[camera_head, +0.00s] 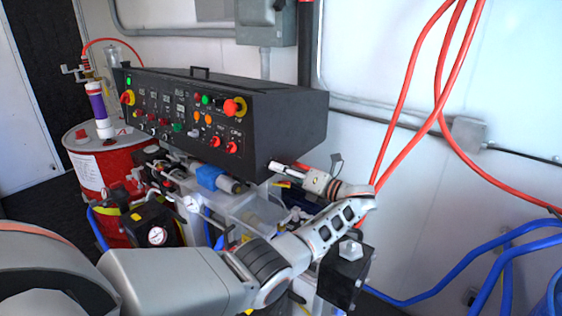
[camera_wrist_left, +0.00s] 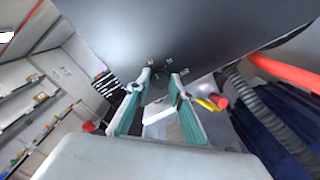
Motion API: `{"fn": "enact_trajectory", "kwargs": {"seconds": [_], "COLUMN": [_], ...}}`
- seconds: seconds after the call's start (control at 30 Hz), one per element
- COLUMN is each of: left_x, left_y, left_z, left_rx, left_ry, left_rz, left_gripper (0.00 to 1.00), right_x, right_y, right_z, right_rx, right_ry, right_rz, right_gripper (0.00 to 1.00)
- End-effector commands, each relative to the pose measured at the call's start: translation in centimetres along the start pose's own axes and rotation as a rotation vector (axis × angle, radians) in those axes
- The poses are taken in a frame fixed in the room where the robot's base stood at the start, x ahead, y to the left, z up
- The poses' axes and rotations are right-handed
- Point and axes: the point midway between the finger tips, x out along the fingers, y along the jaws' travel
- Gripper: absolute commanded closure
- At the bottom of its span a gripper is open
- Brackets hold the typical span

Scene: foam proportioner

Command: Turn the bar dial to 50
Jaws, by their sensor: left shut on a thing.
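My left gripper (camera_head: 279,174) reaches in from the lower left, with its fingertips beside the lower right part of the black control box (camera_head: 285,115). In the left wrist view, the two teal fingers of the gripper (camera_wrist_left: 160,78) stand a little apart at a dark grey surface (camera_wrist_left: 220,35). Small pale marks (camera_wrist_left: 168,63) ring the spot between the fingertips. The fingers are shut on a small dark dial there, mostly hidden by the tips. Its setting is too small to read. My right gripper is in neither view.
The control box front has several red, orange and green knobs (camera_head: 232,108). A red drum (camera_head: 105,165) stands left. Gauges (camera_head: 157,236) and piping crowd the space below the box. Red hoses (camera_head: 410,95) hang on the right, and blue hoses (camera_head: 430,290) run low at right.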

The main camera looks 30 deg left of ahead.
Motion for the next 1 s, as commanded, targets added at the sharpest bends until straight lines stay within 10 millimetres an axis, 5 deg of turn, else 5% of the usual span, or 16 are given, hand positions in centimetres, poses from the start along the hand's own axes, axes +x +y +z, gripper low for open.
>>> {"fn": "enact_trajectory", "kwargs": {"seconds": [0.2, 1.0], "left_x": [0.0, 0.0], "left_y": [0.0, -0.1], "left_z": [0.1, 0.0], "left_rx": [0.203, 0.865], "left_ry": [-0.001, 0.000], "left_rz": [0.002, 0.001], "left_gripper": [1.00, 1.00], "right_x": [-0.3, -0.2], "right_y": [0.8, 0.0], "right_z": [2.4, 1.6], "right_rx": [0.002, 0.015], "right_ry": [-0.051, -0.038], "right_rz": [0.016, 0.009], "right_gripper": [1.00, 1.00]}}
